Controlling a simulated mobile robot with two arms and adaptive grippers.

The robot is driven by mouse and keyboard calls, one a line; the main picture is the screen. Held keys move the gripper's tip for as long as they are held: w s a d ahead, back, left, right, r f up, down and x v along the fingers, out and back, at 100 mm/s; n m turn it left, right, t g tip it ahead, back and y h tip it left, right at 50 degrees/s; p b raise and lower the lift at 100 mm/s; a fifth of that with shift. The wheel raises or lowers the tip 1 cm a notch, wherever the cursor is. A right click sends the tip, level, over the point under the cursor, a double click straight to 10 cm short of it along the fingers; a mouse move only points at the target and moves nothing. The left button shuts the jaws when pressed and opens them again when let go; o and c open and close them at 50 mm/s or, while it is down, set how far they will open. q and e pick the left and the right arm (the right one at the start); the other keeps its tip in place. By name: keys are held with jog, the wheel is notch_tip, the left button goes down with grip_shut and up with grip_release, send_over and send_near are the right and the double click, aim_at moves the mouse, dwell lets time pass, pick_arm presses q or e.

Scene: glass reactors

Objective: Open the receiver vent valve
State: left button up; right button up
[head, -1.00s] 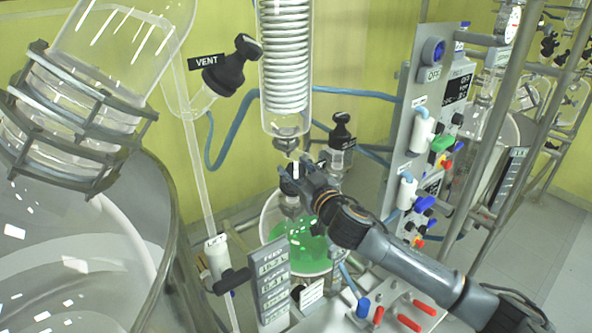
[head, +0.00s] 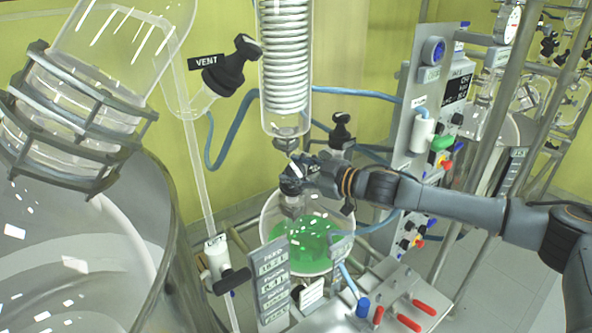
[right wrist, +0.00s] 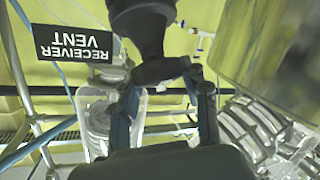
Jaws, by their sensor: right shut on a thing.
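The receiver vent valve's black handle (right wrist: 160,62) is large in the right wrist view, beside an upside-down black label (right wrist: 76,43) reading RECEIVER VENT. My right gripper (right wrist: 165,100) has a finger on each side of the handle's lower end and is shut on it. In the head view my right gripper (head: 292,180) is just above the glass receiver (head: 275,215) with green liquid, below the coil condenser; the gripped part is mostly hidden there. A black handle (head: 341,128) shows just behind it; I cannot tell whether it is the same one. My left gripper is out of view.
Another black valve (head: 225,68) labelled VENT is at upper left. The large glass vessel (head: 80,240) fills the left. The control panel (head: 415,110) stands close behind my right arm. A panel with red handles (head: 385,300) lies below.

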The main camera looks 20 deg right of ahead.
aim_at(295, 170)
jog(key=shift+w+r+n+g+y, duration=0.1)
jog(key=shift+n+g+y, duration=0.3)
jog(key=shift+n+g, duration=1.15)
jog(key=shift+n+g+y, duration=0.4)
jog(key=shift+n+g, duration=0.95)
jog(key=shift+n, duration=0.4)
jog(key=n+g+h, duration=0.1)
jog(key=n+g, duration=0.4)
jog(key=shift+f+n+g, duration=0.2)
jog(key=shift+n+g, duration=0.2)
jog(key=o, duration=1.2)
jog(key=shift+c, duration=0.2)
jog(key=shift+r, duration=0.15)
notch_tip(295, 170, up, 10)
jog(key=shift+a+f, duration=0.1)
